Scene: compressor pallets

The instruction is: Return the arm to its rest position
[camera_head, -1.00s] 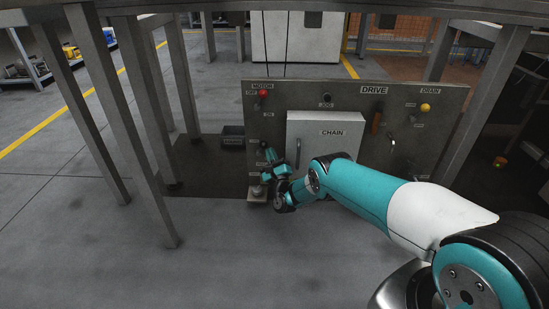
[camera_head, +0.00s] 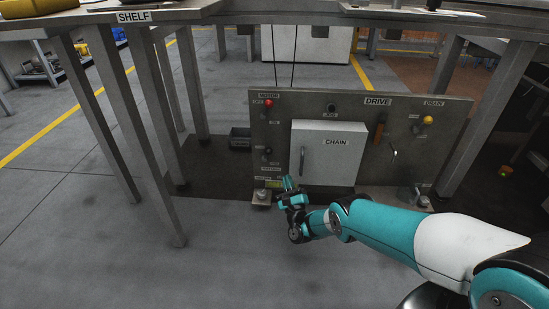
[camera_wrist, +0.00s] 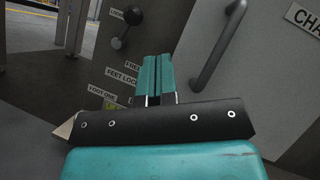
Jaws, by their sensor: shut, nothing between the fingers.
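My teal arm reaches in from the lower right in the head view. My gripper (camera_head: 288,184) is in front of the lower left part of the grey drive panel (camera_head: 272,130), below and left of the white CHAIN door (camera_head: 328,150). In the wrist view my gripper (camera_wrist: 156,62) has its two teal fingers together, with nothing between them. The door's bar handle (camera_wrist: 218,45) is to the right of the fingers, and a black knob lever (camera_wrist: 126,28) is to the upper left. Contact with the panel cannot be told.
Metal legs (camera_head: 112,125) of the shelf frame stand on the left, with the SHELF top (camera_head: 180,14) above. A dark box (camera_head: 240,137) sits behind. The floor at front left is clear.

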